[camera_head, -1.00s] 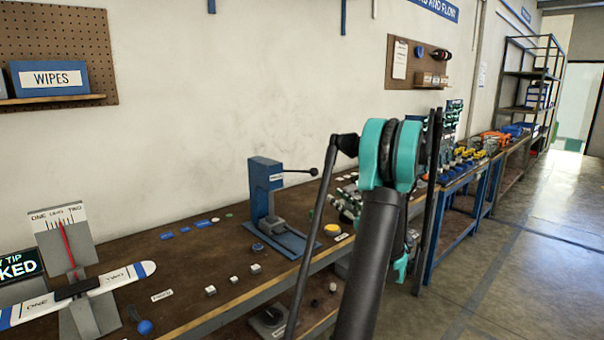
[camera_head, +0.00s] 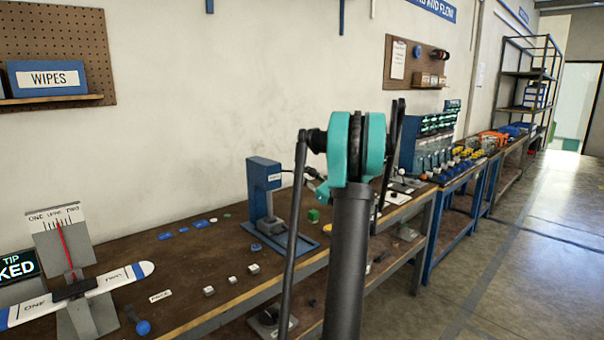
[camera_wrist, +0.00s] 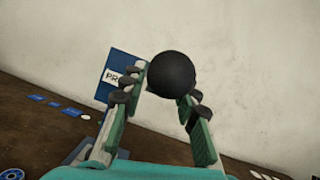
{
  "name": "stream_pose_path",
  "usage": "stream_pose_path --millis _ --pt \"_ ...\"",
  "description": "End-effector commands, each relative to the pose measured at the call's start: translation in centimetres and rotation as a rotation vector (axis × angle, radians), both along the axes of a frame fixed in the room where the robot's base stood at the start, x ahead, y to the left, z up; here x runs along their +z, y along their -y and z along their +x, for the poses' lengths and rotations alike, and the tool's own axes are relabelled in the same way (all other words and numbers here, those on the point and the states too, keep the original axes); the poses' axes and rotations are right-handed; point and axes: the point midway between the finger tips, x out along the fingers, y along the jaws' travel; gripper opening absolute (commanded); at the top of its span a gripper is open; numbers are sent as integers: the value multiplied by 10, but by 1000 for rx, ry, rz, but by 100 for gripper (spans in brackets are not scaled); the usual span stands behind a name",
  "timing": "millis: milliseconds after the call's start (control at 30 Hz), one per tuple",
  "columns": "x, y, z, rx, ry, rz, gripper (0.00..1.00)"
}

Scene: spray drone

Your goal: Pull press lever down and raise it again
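The blue press (camera_head: 264,190) stands on the bench in the head view, with a grey block under its head. In the wrist view the lever's black ball knob (camera_wrist: 171,75) is large, between the tips of my gripper (camera_wrist: 165,90). My gripper's two fingers are apart, one on each side of the knob. I cannot tell whether either finger touches it. The press's blue head (camera_wrist: 121,76) with its white label shows behind the left finger.
A balance beam (camera_head: 100,288) with a red-needle gauge stands at the left. The wall is close behind. Open floor (camera_head: 500,270) lies to the right.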

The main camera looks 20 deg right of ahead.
Motion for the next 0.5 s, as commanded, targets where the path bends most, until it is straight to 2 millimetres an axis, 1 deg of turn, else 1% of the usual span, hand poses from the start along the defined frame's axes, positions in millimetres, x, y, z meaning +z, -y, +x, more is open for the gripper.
stream_pose_path --millis 100,367,500 --pt "2 -2 4 0 0 -1 30" --pt "2 -2 4 0 0 -1 30" --pt "2 -2 4 0 0 -1 13"
